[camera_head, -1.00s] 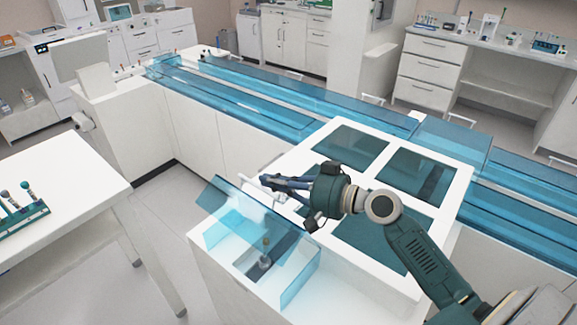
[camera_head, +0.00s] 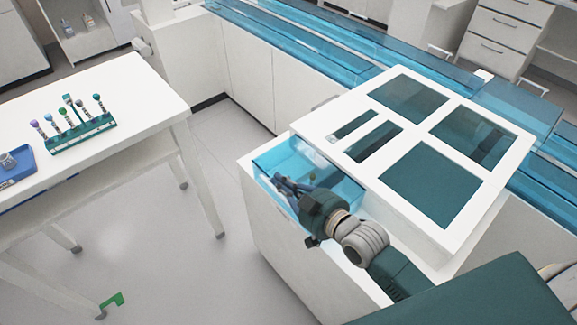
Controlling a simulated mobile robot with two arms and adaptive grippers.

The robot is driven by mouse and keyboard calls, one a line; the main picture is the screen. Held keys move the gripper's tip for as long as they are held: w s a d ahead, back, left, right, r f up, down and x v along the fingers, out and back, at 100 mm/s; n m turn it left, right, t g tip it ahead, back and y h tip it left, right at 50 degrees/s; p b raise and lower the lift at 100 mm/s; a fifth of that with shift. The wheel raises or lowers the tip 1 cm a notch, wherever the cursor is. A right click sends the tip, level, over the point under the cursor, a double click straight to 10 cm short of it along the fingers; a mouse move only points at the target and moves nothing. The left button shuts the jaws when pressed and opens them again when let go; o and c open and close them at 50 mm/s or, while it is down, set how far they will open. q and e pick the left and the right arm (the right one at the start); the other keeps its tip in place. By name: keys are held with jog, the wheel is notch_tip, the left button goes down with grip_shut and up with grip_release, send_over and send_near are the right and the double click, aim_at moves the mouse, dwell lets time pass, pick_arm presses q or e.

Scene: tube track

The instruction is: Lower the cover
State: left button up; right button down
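The clear blue cover (camera_head: 318,168) is on the small blue-walled bay at the near left corner of the white machine. It no longer stands up at a steep tilt; it looks low over the bay, but its clear panels overlap and I cannot tell whether it lies fully flat. My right gripper (camera_head: 284,186) is at the bay's near left side, with its dark fingers against or just over the blue panels. Contact and finger gap are unclear. The gripper and wrist hide part of the bay's front. My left gripper is out of view.
The white machine top (camera_head: 415,118) has dark windows. A blue covered track (camera_head: 330,45) runs behind it. At left, a white table (camera_head: 150,95) holds a green rack (camera_head: 82,132) of several tubes and a blue tray (camera_head: 15,167). Open floor lies between.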

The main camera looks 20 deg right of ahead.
aim_at(278, 194)
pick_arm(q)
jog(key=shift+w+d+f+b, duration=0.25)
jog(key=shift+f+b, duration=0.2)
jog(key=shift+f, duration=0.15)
pick_arm(e)
jog(key=shift+n, duration=0.3)
jog(key=shift+s+a+f, duration=0.1)
jog(key=shift+a+f, duration=0.1)
jog(key=shift+f, duration=0.5)
jog(key=shift+s+a+f, duration=0.1)
jog(key=shift+a+f, duration=0.1)
jog(key=shift+f, duration=0.45)
jog(key=shift+s+a+f, duration=0.1)
jog(key=shift+a+f, duration=0.1)
jog(key=shift+f, duration=0.5)
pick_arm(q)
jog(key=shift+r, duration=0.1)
pick_arm(e)
jog(key=shift+r, duration=0.1)
